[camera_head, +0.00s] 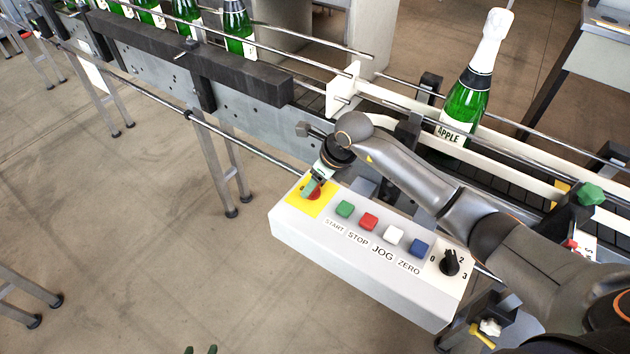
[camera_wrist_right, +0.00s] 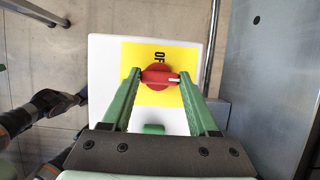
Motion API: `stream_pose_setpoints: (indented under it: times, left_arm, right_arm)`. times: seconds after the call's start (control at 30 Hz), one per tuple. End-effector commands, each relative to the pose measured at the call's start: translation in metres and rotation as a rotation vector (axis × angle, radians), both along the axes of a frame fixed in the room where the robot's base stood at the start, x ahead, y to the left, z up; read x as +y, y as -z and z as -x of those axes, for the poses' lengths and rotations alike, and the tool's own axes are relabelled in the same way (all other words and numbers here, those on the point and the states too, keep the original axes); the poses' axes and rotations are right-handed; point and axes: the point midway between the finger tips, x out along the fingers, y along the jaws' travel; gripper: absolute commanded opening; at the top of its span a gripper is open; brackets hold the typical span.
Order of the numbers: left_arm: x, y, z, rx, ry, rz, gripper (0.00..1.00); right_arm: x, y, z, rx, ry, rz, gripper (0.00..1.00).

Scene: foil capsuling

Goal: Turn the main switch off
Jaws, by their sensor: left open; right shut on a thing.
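The main switch is a red rotary knob on a yellow plate (camera_head: 298,203) at the left end of a white control box (camera_head: 350,265). In the right wrist view the red knob (camera_wrist_right: 155,78) sits between the green fingers of my right gripper (camera_wrist_right: 158,76), which is shut on it. Its handle lies across the picture, with a white mark at its right end. Black lettering, reading "OF" as far as it shows, stands above the knob. In the head view my right gripper (camera_head: 313,187) covers part of the knob. Only the green fingertips of my left gripper (camera_head: 200,350) show at the bottom edge, apart and empty.
Green, red, white and blue buttons and a black selector (camera_head: 450,263) line the box. Behind it runs a conveyor with rails (camera_head: 290,80), a bottle labelled APPLE (camera_head: 464,105) and several green bottles at the upper left. The floor (camera_head: 130,220) at left is mostly clear.

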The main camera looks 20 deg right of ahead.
Motion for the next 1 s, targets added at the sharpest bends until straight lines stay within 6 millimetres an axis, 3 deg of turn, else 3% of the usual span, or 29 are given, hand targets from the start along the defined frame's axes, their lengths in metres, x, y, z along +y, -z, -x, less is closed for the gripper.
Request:
stream_pose_setpoints:
  times: [0.37, 1.0]
  left_arm:
    - [0.000, 0.013, 0.000, -0.001, 0.000, 0.000, 0.50]
    - [0.000, 0.087, 0.000, -0.001, 0.000, 0.000, 0.50]
  right_arm:
    - [-0.001, 0.002, -0.001, -0.001, -0.082, 0.001, 0.04]
    - [-0.002, 0.005, -0.005, -0.002, -0.638, 0.000, 0.04]
